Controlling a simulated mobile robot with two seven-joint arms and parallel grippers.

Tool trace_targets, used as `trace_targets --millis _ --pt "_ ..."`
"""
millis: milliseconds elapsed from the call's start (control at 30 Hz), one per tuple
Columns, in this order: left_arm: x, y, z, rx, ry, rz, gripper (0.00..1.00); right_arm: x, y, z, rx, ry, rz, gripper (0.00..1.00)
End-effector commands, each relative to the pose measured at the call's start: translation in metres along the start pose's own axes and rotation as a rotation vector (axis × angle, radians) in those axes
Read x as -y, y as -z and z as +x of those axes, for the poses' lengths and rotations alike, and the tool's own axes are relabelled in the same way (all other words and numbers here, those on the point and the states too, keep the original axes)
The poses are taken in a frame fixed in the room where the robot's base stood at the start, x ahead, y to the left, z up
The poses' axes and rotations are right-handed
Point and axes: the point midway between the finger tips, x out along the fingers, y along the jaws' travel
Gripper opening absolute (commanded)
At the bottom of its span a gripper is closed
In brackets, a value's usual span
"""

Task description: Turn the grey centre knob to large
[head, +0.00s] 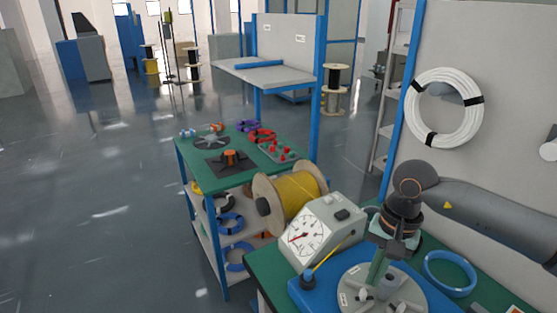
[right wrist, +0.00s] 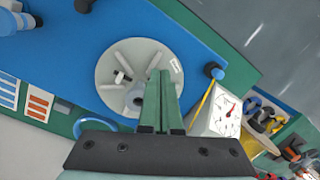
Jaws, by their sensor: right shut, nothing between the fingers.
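A round light-grey disc (head: 352,280) with radial slots and small pegs lies on a blue plate on the green bench. In the right wrist view the disc (right wrist: 110,75) has a grey centre knob (right wrist: 133,98), partly covered by my fingers. The knob (head: 388,285) also shows in the head view beside the fingertips. My right gripper (head: 376,284) points down over the disc, its green fingers shut and empty; the fingers also show in the right wrist view (right wrist: 161,75). I cannot tell whether they touch the knob. A small label (right wrist: 176,66) sits at the disc's rim, unreadable.
A blue ring (head: 450,272) lies to the right. A white coil (head: 443,108) hangs on the wall panel.

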Motion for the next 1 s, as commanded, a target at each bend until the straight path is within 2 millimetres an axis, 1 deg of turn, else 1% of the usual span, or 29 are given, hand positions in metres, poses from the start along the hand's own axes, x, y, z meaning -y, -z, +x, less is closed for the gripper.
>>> trace_targets --millis 33,100,200,267,467,667,733,833,933,1000 --pt "0.000 -0.001 0.001 0.000 0.000 0.000 0.50 -0.008 0.011 -0.008 -0.040 -0.029 -0.011 0.00" --pt "0.000 -0.001 0.001 0.000 0.000 0.000 0.50 -0.016 0.019 -0.014 -0.074 -0.059 -0.025 0.00" --pt "0.000 -0.001 0.001 0.000 0.000 0.000 0.50 -0.022 0.026 -0.018 -0.098 -0.082 -0.033 0.00" --pt "0.000 -0.002 0.002 0.000 0.000 0.000 0.50 -0.023 0.027 -0.017 -0.102 -0.088 -0.035 0.00" --pt "0.001 -0.009 0.008 0.001 0.000 0.000 0.50 -0.024 0.028 -0.002 -0.101 -0.087 -0.035 0.00" --pt "0.002 -0.021 0.019 0.001 0.000 0.000 0.50 -0.026 0.031 0.023 -0.100 -0.086 -0.034 0.00" --pt "0.002 -0.028 0.024 0.004 -0.001 0.000 0.50 -0.027 0.032 0.034 -0.100 -0.085 -0.034 0.00" --pt "-0.001 -0.036 0.029 0.019 -0.008 0.000 0.50 -0.028 0.033 0.044 -0.100 -0.085 -0.034 0.00" --pt "-0.005 -0.036 0.032 0.021 -0.017 0.001 0.50 -0.028 0.033 0.050 -0.100 -0.085 -0.034 0.00" --pt "-0.009 -0.032 0.032 0.016 -0.024 0.002 0.50 -0.028 0.033 0.050 -0.100 -0.084 -0.034 0.00"
